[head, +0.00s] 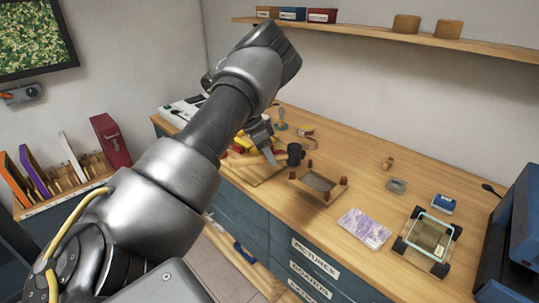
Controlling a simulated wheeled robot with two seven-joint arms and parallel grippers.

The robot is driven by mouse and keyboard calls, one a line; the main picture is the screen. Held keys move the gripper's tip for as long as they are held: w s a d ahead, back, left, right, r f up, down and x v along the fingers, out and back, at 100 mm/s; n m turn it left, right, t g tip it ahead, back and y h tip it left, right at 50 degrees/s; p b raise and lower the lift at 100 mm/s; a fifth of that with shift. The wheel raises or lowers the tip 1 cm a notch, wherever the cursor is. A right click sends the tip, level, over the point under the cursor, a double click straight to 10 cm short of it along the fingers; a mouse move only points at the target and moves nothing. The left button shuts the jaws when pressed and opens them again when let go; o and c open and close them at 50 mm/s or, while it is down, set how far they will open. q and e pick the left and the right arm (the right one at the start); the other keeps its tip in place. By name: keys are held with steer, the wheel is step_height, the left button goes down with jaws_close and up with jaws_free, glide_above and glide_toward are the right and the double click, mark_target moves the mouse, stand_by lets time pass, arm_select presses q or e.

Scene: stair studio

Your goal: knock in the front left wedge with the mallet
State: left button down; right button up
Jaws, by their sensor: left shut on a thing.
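My left gripper (268,149) points down over the bench, left of a small wooden frame. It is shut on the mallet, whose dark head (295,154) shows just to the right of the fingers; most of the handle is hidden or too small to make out. The mallet head is above and behind the frame's left side in the picture, apart from its near corner. The wooden frame (302,187) has dark red blocks at its corners, one at the near left (292,176). I cannot make out the wedges clearly. My right gripper is out of view.
A board with yellow and red tools (242,146) lies left of the frame. A shelf (370,34) runs above.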

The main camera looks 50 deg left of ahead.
arm_select(q)
steer(key=shift+f, duration=0.1)
stand_by(0.3)
step_height(320, 180, down, 5)
steer(key=shift+s+r+b, duration=0.1)
steer(key=shift+r+b, duration=0.05)
steer(key=shift+b, duration=0.7)
step_height(320, 180, up, 6)
steer(key=p, duration=0.5)
